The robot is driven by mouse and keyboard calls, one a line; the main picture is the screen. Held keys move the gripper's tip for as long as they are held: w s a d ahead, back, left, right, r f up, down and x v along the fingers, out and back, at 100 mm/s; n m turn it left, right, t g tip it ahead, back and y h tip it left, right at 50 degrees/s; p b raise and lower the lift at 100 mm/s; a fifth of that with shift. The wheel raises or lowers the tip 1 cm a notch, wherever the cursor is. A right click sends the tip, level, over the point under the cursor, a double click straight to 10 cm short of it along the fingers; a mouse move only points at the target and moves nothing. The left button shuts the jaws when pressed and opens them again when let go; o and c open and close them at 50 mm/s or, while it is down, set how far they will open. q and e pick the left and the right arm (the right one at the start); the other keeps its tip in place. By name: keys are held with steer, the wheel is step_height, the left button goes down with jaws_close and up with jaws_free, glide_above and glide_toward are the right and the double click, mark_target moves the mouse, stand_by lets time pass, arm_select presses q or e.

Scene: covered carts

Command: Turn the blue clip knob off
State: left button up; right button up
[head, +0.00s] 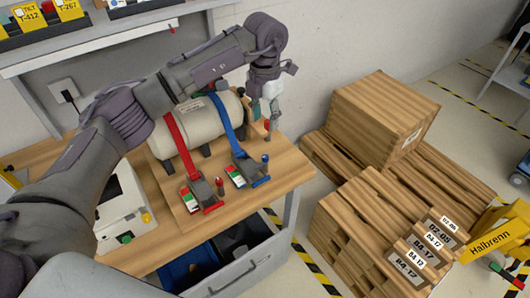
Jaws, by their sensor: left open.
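The blue clip (249,168) sits on the wooden bench top at the end of a blue strap (225,112) that runs over a grey cylinder (190,130). It has a small blue knob (265,158) on a short post, a blue bar at its front and a green, white and red label on its left. My left gripper (268,122) hangs fingers down above and behind the blue clip, apart from it. It is open, with nothing seen between its fingers. A similar red clip (205,193) on a red strap stands to the left. My right gripper is out of view.
My left arm crosses above the cylinder. A white box (122,215) stands at the bench's left. Wooden crates (385,112) and a yellow Halbrenn case (492,238) stand to the right. The bench's right front corner is clear.

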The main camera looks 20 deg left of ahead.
mark_target(265, 156)
arm_select(q)
step_height(265, 156, down, 13)
steer(key=p, duration=0.4)
steer(key=shift+r, duration=0.15)
steer(key=shift+f, duration=0.5)
jaws_close()
